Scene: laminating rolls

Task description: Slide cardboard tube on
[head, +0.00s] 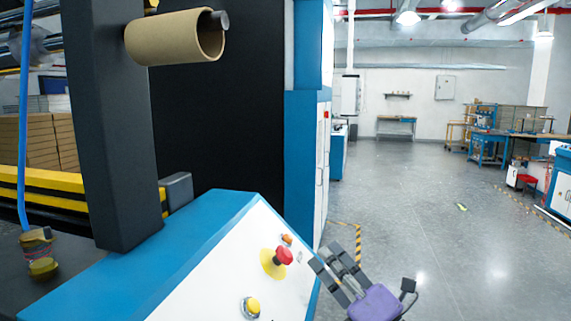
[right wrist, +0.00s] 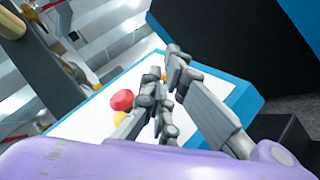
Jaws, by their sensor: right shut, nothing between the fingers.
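The cardboard tube (head: 162,40) is a tan hollow cylinder. It lies level around a dark metal shaft beside a dark upright post (head: 108,140) at the upper left of the head view. The shaft's end (head: 220,20) shows just past the tube's open right end. My right gripper (head: 330,256) is shut and empty at the lower middle of the head view, well below the tube and apart from it. Its fingers also show in the right wrist view (right wrist: 167,65), in front of the control panel. My left gripper is not in view.
A blue and white control panel (head: 215,275) with a red button (head: 283,257) and a yellow button (head: 252,306) stands close to my right gripper. Open grey floor (head: 430,220) lies to the right.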

